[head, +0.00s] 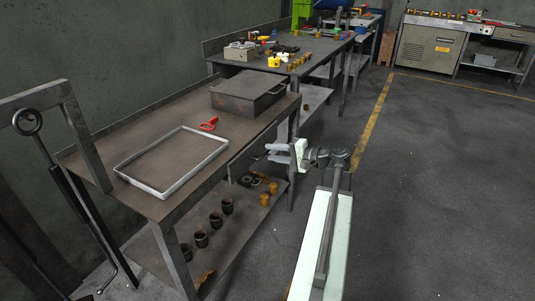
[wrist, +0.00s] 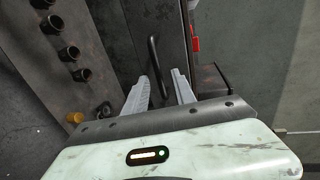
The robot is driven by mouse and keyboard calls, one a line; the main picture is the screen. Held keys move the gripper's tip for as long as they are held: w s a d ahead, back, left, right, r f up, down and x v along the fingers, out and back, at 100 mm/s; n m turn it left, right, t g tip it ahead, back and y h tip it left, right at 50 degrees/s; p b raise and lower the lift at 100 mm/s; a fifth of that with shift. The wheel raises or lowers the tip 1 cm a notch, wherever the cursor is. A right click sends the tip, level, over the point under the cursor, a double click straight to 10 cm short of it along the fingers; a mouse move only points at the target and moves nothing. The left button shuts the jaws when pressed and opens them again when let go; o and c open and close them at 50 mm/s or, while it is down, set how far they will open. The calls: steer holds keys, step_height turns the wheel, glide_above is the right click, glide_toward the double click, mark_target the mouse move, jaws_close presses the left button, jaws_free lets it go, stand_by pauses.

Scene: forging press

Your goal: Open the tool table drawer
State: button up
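The tool table (head: 125,140) is a dark metal table with a lower shelf, on the left in the head view. Under its front edge is a dark drawer front (wrist: 172,40), upright in the wrist view. A thin dark bar handle (wrist: 155,65) shows on it, with its lower end between my finger tips as seen from the wrist. My gripper (head: 270,153) is in front of the table edge; in the wrist view its two grey fingers (wrist: 160,76) are apart, with nothing clamped. Whether the fingers reach around the handle or stop short cannot be told.
On the tabletop are a pale rectangular frame (head: 172,190), a red tool (head: 208,124) and a dark lidded box (head: 247,92). Several dark cups (head: 227,205) stand on the lower shelf (head: 155,245). A second bench (head: 310,47) stands behind. The floor to the right is clear.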

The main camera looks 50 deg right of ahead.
mark_target(267, 152)
steer(key=shift+x, duration=1.5)
steer(key=shift+c, duration=0.3)
jaws_close()
steer(key=shift+s, duration=0.1)
